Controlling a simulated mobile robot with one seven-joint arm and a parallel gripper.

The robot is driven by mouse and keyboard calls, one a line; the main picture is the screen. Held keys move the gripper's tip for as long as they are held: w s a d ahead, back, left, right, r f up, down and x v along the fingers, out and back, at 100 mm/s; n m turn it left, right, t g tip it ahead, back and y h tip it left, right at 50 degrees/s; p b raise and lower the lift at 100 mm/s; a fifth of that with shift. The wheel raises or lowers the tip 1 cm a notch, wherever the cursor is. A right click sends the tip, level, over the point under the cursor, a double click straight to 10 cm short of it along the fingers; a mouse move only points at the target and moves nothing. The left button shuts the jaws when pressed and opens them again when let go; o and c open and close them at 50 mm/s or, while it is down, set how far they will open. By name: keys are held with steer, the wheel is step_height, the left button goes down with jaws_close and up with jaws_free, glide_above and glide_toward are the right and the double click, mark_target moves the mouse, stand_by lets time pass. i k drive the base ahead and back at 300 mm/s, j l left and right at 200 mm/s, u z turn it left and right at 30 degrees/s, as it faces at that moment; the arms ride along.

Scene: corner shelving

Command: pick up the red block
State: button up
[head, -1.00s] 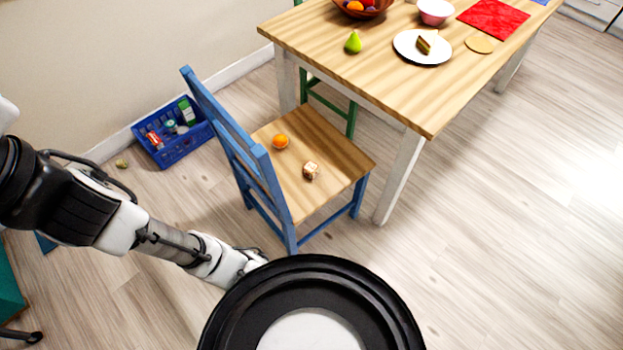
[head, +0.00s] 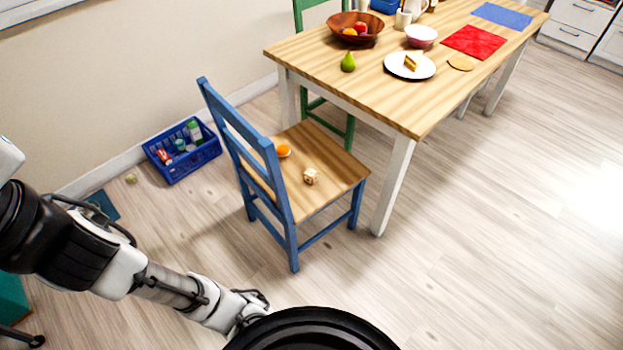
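I see no clearly red block. A small pale cube with brown markings (head: 311,177) lies on the wooden seat of the blue chair (head: 330,185), beside an orange (head: 283,151). My gripper (head: 250,312) is low in the view, in front of the chair and apart from it. Its fingers are small and partly hidden by my own black body part, so whether it is open or shut is unclear.
A blue crate (head: 180,165) stands by the wall. The floor (head: 500,230) at right is clear.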

mark_target(310, 175)
steer(key=i+z, duration=0.35)
steer(key=i, duration=0.4)
steer(key=i+j+z, duration=0.15)
steer(key=i+z, duration=0.25)
steer(key=i, duration=0.4)
